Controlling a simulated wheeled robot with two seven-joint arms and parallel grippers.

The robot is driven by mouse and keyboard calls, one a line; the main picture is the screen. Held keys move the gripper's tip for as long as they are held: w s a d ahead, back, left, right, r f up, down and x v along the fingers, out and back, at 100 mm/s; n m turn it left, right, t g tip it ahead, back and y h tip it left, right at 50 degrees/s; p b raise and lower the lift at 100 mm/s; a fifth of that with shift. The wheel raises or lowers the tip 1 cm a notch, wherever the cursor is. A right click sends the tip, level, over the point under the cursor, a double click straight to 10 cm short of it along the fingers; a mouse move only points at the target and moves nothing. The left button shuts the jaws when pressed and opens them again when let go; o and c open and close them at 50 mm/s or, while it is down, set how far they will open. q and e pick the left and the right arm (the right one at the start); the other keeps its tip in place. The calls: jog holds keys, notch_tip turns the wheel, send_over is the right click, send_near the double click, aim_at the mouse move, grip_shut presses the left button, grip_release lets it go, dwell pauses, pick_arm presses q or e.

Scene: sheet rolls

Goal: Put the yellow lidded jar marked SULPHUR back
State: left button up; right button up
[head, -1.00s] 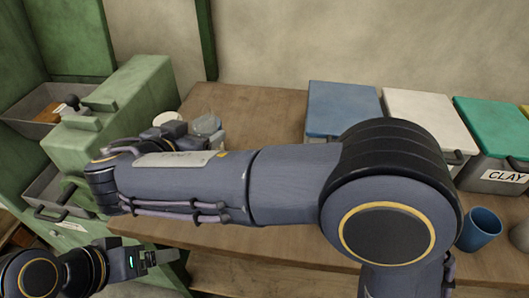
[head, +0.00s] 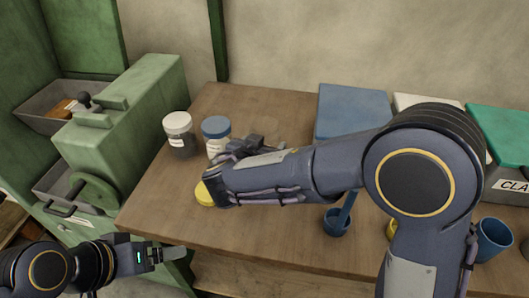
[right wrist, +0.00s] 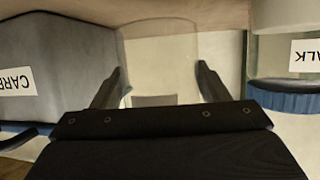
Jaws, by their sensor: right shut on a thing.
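A round yellow lid (head: 204,193) shows on the left part of the bench, partly behind my right forearm. I cannot see a SULPHUR label or tell whether a jar is under it. My right gripper (head: 262,147) is over the bench, right of a blue-lidded jar (head: 216,138). In the right wrist view my right gripper (right wrist: 158,88) is shut on a clear glass container (right wrist: 160,55). Its lower part is hidden by the gripper, and I read no marking on it. My left gripper (head: 170,253) is low in front of the bench, apart from the jars; its jaw gap is unclear.
A white-lidded jar (head: 178,142) stands left of the blue-lidded jar, whose label ends in ALK in the wrist view. A green machine (head: 125,125) is at left. A blue-lidded bin (head: 350,108) stands at back right.

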jog(key=shift+f, duration=1.6)
jog(key=shift+d, duration=0.1)
jog(key=shift+f+b, duration=0.15)
jog(key=shift+b, duration=0.25)
jog(key=o, duration=1.2)
jog(key=shift+c, duration=0.2)
jog(key=shift+r, duration=0.2)
jog(key=shift+s+r+p, duration=0.1)
jog(key=shift+p, duration=0.3)
jog(key=b+v, duration=0.1)
jog(key=v, duration=1)
jog(key=shift+s+a, duration=0.25)
jog(key=shift+s, duration=0.05)
